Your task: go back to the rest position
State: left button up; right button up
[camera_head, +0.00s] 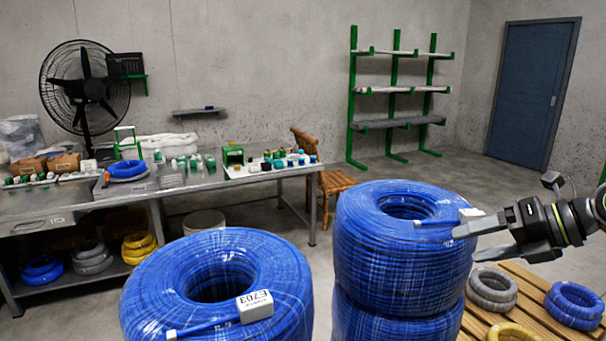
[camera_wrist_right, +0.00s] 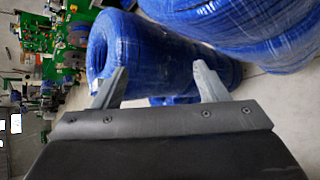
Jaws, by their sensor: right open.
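My right gripper (camera_head: 452,228) comes in from the right in the head view, with its fingers apart and nothing between them. It is in front of or beside the upper part of a tall stack of blue cable coils (camera_head: 395,245); I cannot tell whether it touches. In the right wrist view my open right gripper (camera_wrist_right: 160,88) points toward blue coils (camera_wrist_right: 150,50). A second large blue cable coil (camera_head: 222,285) stands at the front, with a white label box (camera_head: 255,306) marked E703 on it. My left gripper is not in view.
A wooden pallet (camera_head: 535,290) at the right holds small grey, blue and yellow coils. A metal workbench (camera_head: 110,190) with many small parts stands at the left. A green rack (camera_head: 395,95), a wooden chair (camera_head: 325,180) and a blue door (camera_head: 532,90) are behind. Floor is clear before the rack.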

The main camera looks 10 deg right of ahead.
jog(key=s+d+f+m+t+h, duration=0.15)
jog(key=f+m+h, duration=0.25)
jog(key=f+m, duration=0.4)
jog(key=s+d+f+m+t+h, duration=0.1)
jog(key=d+f+m+t+h, duration=0.2)
jog(key=f+m, duration=0.5)
jog(key=s+d+f+m+t+h, duration=0.1)
jog(key=s+f+m+t+h, duration=0.2)
jog(key=f+m, duration=0.5)
jog(key=s+a+f+m+g, duration=0.5)
jog(key=s+a+f+g, duration=0.15)
jog(key=s, duration=0.35)
jog(key=s+a+f+m+g, duration=0.55)
jog(key=s+f, duration=0.25)
jog(key=s, duration=0.2)
notch_tip(320, 180, down, 24)
jog(key=d+g+p, duration=0.1)
jog(key=d, duration=0.2)
jog(key=s+a+f+g+p, duration=0.1)
jog(key=s+a+f, duration=0.1)
jog(key=s+f, duration=1.2)
jog(key=shift+s+f+y, duration=0.25)
jog(key=shift+f+y, duration=0.1)
jog(key=shift+y, duration=0.05)
